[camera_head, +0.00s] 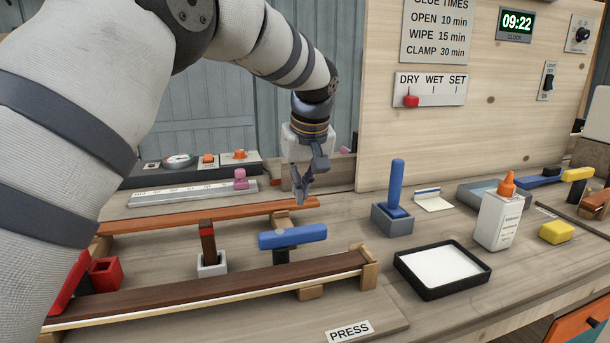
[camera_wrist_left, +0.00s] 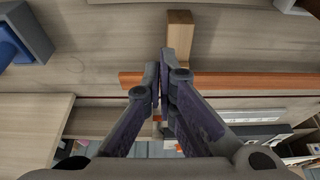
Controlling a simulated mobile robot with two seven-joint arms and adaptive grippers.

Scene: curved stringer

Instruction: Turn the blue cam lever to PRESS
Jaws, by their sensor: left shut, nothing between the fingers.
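The blue cam lever (camera_head: 292,236) lies sideways, roughly level, on a dark pivot between the two long wooden strips. The PRESS label (camera_head: 350,331) is on the board's front edge, nearer the camera than the lever. My left gripper (camera_head: 302,198) points down behind the lever, above the far end of the orange-brown strip (camera_head: 240,212), apart from the lever. Its fingers are together and empty. The wrist view shows the closed fingertips (camera_wrist_left: 165,60) over the strip (camera_wrist_left: 240,81) and beside a wooden block (camera_wrist_left: 180,38). My right gripper is not in view.
A dark curved strip (camera_head: 200,287) lies in front of the lever. To the right are an upright blue handle in a grey block (camera_head: 392,222), a black tray (camera_head: 443,268), a glue bottle (camera_head: 498,220) and a yellow block (camera_head: 556,232). A red box (camera_head: 104,274) is at left.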

